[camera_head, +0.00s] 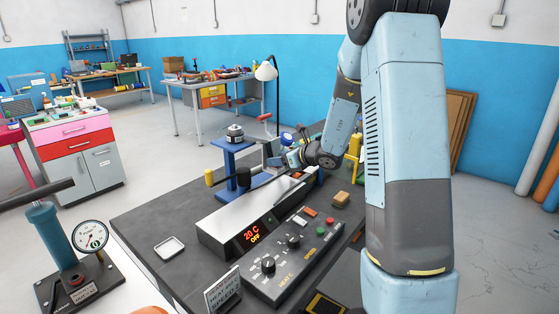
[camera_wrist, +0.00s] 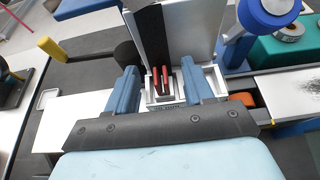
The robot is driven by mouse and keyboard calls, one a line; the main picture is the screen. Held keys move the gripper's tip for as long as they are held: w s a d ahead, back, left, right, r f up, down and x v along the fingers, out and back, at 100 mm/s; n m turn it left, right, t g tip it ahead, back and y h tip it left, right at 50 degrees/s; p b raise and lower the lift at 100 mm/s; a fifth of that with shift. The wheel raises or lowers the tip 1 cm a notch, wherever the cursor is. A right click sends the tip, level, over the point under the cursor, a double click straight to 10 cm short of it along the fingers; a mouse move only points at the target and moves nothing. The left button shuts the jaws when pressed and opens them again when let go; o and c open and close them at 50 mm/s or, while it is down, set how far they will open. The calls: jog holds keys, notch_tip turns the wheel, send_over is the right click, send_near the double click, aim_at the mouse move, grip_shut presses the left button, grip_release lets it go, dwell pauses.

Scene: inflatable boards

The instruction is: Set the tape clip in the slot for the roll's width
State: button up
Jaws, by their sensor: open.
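My gripper (camera_wrist: 161,80) is open in the wrist view, its two blue fingers apart on either side of a small pale slotted block (camera_wrist: 178,98). Two upright red pieces (camera_wrist: 161,78) stand at this block between the fingers, apart from both. One of these may be the tape clip; I cannot tell which. The slot markings are too small to read. In the head view my wrist reaches down over the far end of the bench machine (camera_head: 240,212), and the block is hidden there. A blue tape roll holder (camera_wrist: 262,20) is at the upper right in the wrist view.
A control panel (camera_head: 290,262) with knobs lies in front of the machine, whose display reads 20 C OFF. A blue stand (camera_head: 232,160) and a yellow-ended lever (camera_wrist: 60,50) are close by. A small white tray (camera_head: 169,247) sits on the dark bench.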

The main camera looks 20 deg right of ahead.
jog(key=shift+r, duration=0.3)
jog(key=r+v, duration=0.1)
jog(key=v, duration=1.1)
jog(key=s+a+r+n+g, duration=0.3)
jog(key=s+a+n, duration=0.2)
jog(key=s+n, duration=0.25)
jog(key=s+a+r+n+g, duration=0.3)
jog(key=s+a+n, duration=0.2)
jog(key=s+n, duration=0.25)
jog(key=s+d+r+n+h, duration=0.2)
jog(key=s+n+h, duration=0.2)
jog(key=s+n, duration=0.2)
jog(key=s+d+r+n+h, duration=0.1)
jog(key=s+d+n+h, duration=0.1)
jog(key=s+n+h, duration=0.2)
jog(key=shift+s+d+r+n+t, duration=0.35)
jog(key=shift+s+n, duration=1.45)
jog(key=shift+s, duration=1.2)
jog(key=shift+a, duration=0.1)
jog(key=shift+c, duration=0.4)
